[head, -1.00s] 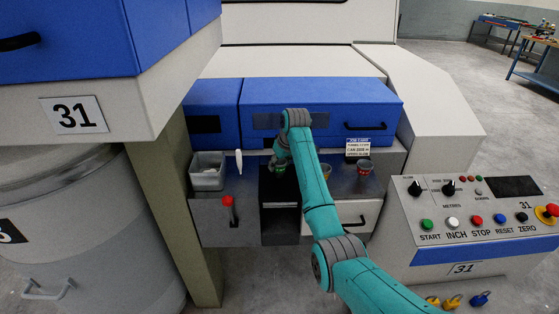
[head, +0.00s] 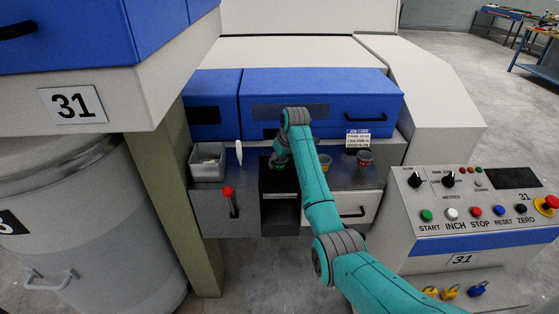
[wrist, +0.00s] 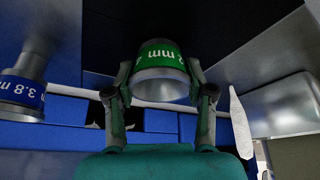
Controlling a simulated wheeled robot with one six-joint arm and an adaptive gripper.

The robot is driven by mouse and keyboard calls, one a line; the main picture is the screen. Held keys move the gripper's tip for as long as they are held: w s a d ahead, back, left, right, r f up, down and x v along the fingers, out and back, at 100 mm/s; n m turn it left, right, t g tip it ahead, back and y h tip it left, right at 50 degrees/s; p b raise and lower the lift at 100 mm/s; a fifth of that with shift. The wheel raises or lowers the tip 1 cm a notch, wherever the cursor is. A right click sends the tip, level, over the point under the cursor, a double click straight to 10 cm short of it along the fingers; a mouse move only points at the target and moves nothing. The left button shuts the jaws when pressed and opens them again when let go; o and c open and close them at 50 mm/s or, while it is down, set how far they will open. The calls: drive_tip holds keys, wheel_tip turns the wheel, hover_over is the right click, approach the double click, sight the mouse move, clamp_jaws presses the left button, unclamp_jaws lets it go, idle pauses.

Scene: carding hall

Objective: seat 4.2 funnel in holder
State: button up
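The funnel with the green band (wrist: 160,72) is a grey metal cup in the wrist view; the band's print is partly cut off, with "2 mm" readable. My gripper (wrist: 160,88) has a finger on each side of it and is shut on it. In the head view my gripper (head: 280,161) is over the dark block (head: 279,184) at the front of the shelf, which seems to be the holder. The funnel is mostly hidden there by my gripper, and I cannot tell if it touches the block.
A blue-banded 3.8 mm funnel (wrist: 22,88) stands close by in the wrist view. A yellow-banded cup (head: 325,161) and a red-banded cup (head: 364,159) stand to the right. A grey bin (head: 208,163), white upright piece (head: 239,152) and red-knobbed lever (head: 230,198) are left.

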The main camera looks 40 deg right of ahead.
drive_tip(key=o, duration=0.5)
drive_tip(key=v, duration=1.2)
